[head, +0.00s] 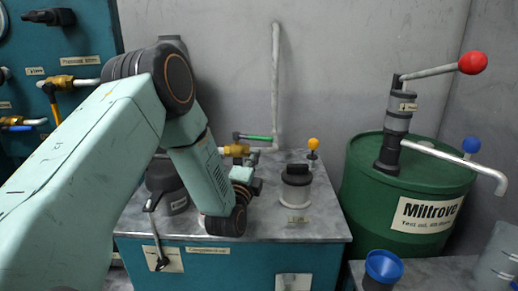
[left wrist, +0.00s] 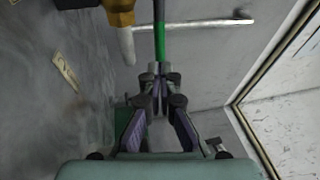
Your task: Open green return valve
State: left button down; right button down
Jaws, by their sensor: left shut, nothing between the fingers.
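In the left wrist view the green lever (left wrist: 160,42) runs from the top edge down to my left gripper (left wrist: 160,72), beside the brass body (left wrist: 121,12). The gripper's fingertips are shut at the lever's near end, with nothing held; I cannot tell if they touch it. In the head view my left arm reaches over the cabinet top, and the fingers are mostly hidden. My right gripper is not in view.
On the metal cabinet top (head: 290,225) stand a dark-capped filler (head: 296,185), an orange-knobbed part (head: 313,150) and a dark round can (head: 168,185). A green drum (head: 372,200) with a red-knobbed hand pump (head: 397,120) stands at right. A blue funnel (head: 383,267) is in front.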

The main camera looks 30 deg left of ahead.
aim_at(261, 140)
pick_arm(q)
jog(key=x, duration=0.4)
jog(key=shift+a+b, duration=0.2)
jog(key=shift+b, duration=0.15)
jog(key=shift+w+r, duration=0.1)
jog(key=shift+w, duration=0.45)
jog(key=shift+a, duration=0.15)
jog(key=shift+w+p, duration=0.4)
jog(key=shift+w, duration=0.75)
